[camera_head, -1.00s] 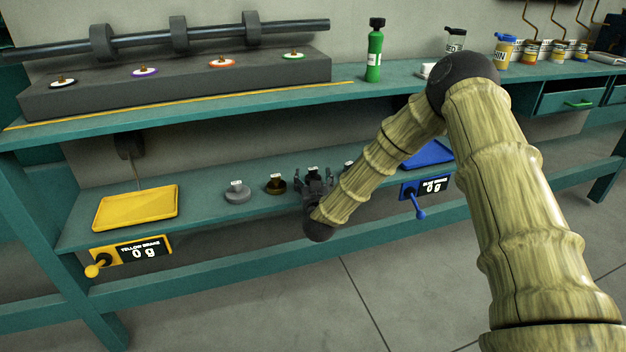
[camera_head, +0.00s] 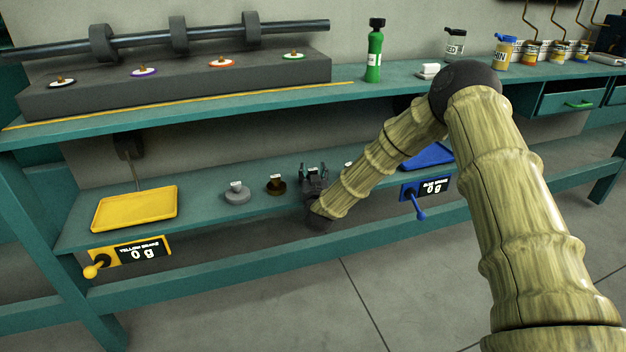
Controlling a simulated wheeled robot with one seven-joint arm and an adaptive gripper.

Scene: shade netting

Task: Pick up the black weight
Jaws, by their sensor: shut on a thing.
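The black weight (camera_head: 312,174) is on the lower shelf side of the bench, mostly hidden by my gripper; its pale label shows between the fingers. My gripper (camera_head: 314,171) is shut on it, with one finger on each side. I cannot tell whether the weight touches the shelf. A grey weight (camera_head: 237,194) and a brown weight (camera_head: 276,185) stand on the shelf to the left. Another small labelled piece (camera_head: 348,165) shows just right of my gripper, mostly hidden by my arm.
A yellow tray (camera_head: 136,209) stands left on the lower shelf (camera_head: 205,210). A blue tray (camera_head: 430,157) is to the right, partly behind my arm. The upper shelf (camera_head: 350,90) overhangs, carrying a dark block (camera_head: 180,92) and a green bottle (camera_head: 374,52).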

